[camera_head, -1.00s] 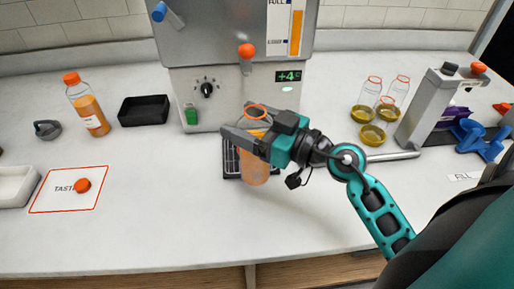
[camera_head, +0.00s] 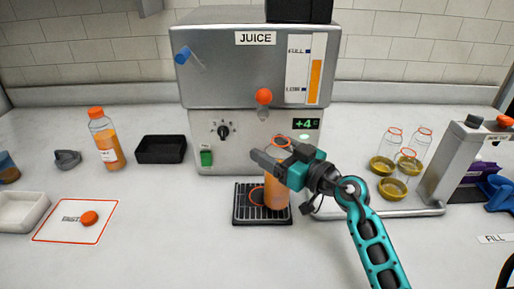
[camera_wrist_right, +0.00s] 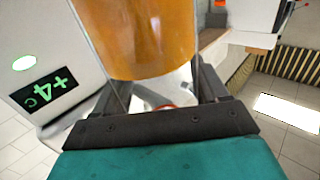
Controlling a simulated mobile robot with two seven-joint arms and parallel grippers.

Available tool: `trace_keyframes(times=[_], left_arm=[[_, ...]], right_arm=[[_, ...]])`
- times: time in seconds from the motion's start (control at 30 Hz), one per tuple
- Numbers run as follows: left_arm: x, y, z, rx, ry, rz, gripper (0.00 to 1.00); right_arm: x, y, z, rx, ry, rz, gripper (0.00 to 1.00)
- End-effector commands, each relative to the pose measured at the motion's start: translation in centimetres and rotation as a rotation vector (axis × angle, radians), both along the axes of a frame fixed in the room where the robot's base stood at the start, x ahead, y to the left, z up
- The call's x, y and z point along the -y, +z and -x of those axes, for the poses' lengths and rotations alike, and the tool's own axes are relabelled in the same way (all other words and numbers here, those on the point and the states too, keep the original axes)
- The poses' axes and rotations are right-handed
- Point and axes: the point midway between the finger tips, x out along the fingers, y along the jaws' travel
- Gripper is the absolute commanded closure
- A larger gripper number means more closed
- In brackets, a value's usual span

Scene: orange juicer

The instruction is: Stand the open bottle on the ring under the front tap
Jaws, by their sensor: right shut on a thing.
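My right gripper (camera_head: 270,156) is shut on the open bottle (camera_head: 277,192), around its upper part. The bottle is clear, holds orange juice and looks roughly upright; its red-rimmed mouth shows above the fingers. In the right wrist view the juice-filled bottle (camera_wrist_right: 145,35) sits between the fingers (camera_wrist_right: 160,100). I cannot tell whether the base touches the tray. The front tap (camera_head: 264,97) has an orange knob above. My left gripper is not in view.
The juice machine (camera_head: 245,75) stands behind. A capped juice bottle (camera_head: 105,140), black box (camera_head: 161,149) and mat (camera_head: 70,233) with an orange cap (camera_head: 89,218) are left. Clear bottles (camera_head: 411,150) and a grey device (camera_head: 455,160) are right. The front counter is clear.

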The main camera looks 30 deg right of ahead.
Motion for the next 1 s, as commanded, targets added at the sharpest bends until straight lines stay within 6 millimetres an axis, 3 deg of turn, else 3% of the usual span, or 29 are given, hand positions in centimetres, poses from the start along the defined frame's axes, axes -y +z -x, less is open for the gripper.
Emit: trace_keyframes(times=[0.23,0.43,0.5,0.97,1.0], left_arm=[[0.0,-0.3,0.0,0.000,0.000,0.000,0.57],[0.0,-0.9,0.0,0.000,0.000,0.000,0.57],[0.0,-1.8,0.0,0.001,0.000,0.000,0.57],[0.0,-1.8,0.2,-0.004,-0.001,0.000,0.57],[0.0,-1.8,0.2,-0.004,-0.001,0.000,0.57]], right_arm=[[-0.7,0.2,-2.1,0.005,0.000,-0.001,1.00],[-1.9,0.0,-5.3,0.004,0.001,-0.001,1.00],[-1.7,-1.4,-5.0,0.001,0.000,0.002,1.00],[-1.7,-1.7,-4.9,0.001,0.000,0.000,1.00],[-1.7,-1.8,-4.9,-0.001,0.000,0.000,0.23]])
